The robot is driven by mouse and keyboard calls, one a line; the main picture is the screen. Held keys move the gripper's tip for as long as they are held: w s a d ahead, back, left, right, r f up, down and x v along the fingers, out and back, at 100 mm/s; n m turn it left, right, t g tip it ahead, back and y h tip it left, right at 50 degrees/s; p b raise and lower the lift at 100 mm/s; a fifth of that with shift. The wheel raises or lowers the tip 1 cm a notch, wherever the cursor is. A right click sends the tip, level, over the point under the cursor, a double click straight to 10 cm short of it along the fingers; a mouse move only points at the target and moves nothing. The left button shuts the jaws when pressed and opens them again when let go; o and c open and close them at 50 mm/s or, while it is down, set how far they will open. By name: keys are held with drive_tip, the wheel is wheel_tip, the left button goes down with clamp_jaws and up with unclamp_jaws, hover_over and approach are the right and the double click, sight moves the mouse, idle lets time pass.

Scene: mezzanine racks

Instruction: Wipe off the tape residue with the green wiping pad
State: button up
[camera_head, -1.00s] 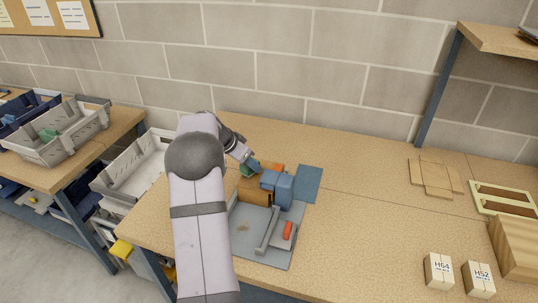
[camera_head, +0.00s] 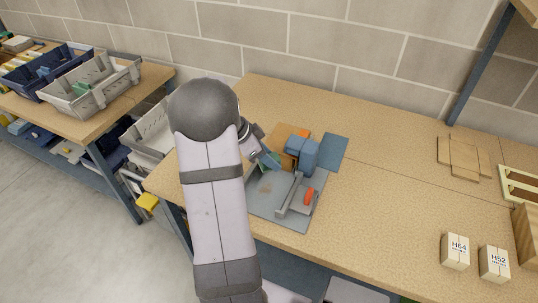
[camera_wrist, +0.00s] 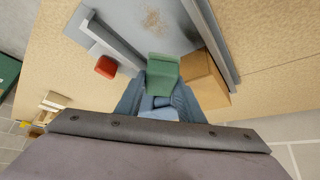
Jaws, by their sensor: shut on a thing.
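The tape residue (camera_head: 265,188) is a faint brown smudge on the left part of a grey tray-like board (camera_head: 290,218). In the wrist view the residue (camera_wrist: 154,21) lies at the top middle, apart from the pad. The green wiping pad (camera_wrist: 163,72) is held between the blue fingers of my gripper (camera_wrist: 160,92). The pad is small and partly hidden there.
A blue mat (camera_head: 334,152) lies behind. Boxes H64 (camera_head: 455,252) and H52 (camera_head: 494,264) stand right; the middle bench is clear.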

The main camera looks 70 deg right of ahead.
drive_tip(key=shift+f+b, duration=1.4)
drive_tip(key=shift+f, duration=2.45)
drive_tip(key=shift+a+f, duration=0.1)
drive_tip(key=shift+a, duration=0.55)
drive_tip(key=shift+c, duration=0.5)
drive_tip(key=shift+a+p, duration=0.95)
drive_tip(key=shift+a, duration=2.45)
drive_tip(key=shift+r+p, duration=0.2)
drive_tip(key=shift+p, duration=0.4)
drive_tip(key=shift+d+f, duration=0.25)
drive_tip(key=shift+f, duration=0.05)
drive_tip(key=shift+d+b, duration=1)
drive_tip(key=shift+d, duration=2.85)
wheel_tip(320, 180, up, 3)
drive_tip(key=shift+d+f+p, duration=0.1)
drive_tip(key=shift+f+p, duration=0.05)
drive_tip(key=shift+p, duration=0.25)
drive_tip(key=shift+r+p, duration=0.3)
drive_tip(key=shift+r, duration=0.45)
drive_tip(key=shift+r+p, duration=0.75)
drive_tip(key=shift+r, duration=1.3)
